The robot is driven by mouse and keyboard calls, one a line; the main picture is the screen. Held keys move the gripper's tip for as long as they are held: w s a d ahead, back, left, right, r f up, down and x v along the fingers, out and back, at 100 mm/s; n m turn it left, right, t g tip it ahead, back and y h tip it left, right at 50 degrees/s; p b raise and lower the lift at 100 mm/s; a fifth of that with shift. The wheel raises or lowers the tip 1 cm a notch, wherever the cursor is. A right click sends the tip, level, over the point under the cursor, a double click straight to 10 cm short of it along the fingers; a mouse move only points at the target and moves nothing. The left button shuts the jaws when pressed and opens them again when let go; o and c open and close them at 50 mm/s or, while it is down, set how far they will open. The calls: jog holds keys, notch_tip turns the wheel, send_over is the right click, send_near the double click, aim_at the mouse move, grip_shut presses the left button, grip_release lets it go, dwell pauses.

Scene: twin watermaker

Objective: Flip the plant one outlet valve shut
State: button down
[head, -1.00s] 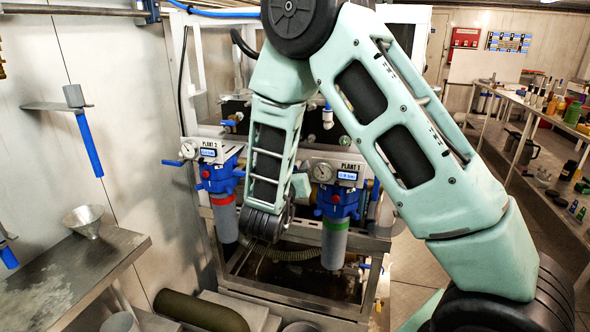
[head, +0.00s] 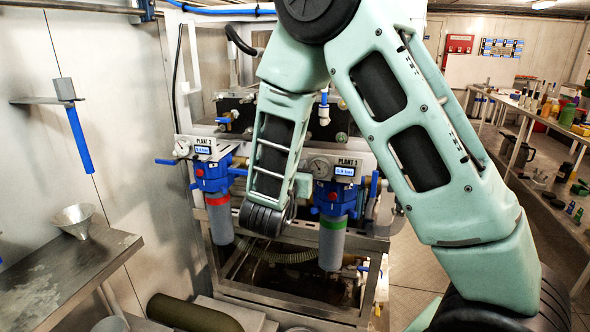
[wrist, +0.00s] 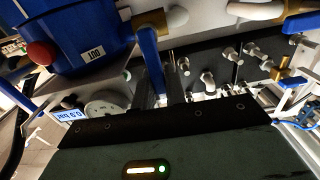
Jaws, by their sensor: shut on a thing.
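The plant one filter unit (head: 333,203), with a blue head and a grey bowl with a green band, stands in the middle of the head view. In the wrist view its blue housing (wrist: 75,30) carries an OUT label (wrist: 95,52). Beside that label is a blue lever (wrist: 150,55) on a brass-coloured fitting. My gripper (wrist: 161,95) is shut on the lever, with a dark finger on each side of its lower end. In the head view my arm hides the fingers and this lever.
The plant two unit (head: 212,180), with a red band, stands to the left. A pressure gauge (head: 319,167) sits on the plant one panel. Pipes and fittings (wrist: 208,82) fill the space beyond the lever. A metal bench (head: 75,270) is at the left.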

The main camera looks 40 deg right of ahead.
jog(key=c, duration=1.4)
grip_release()
jog(key=shift+c, duration=0.2)
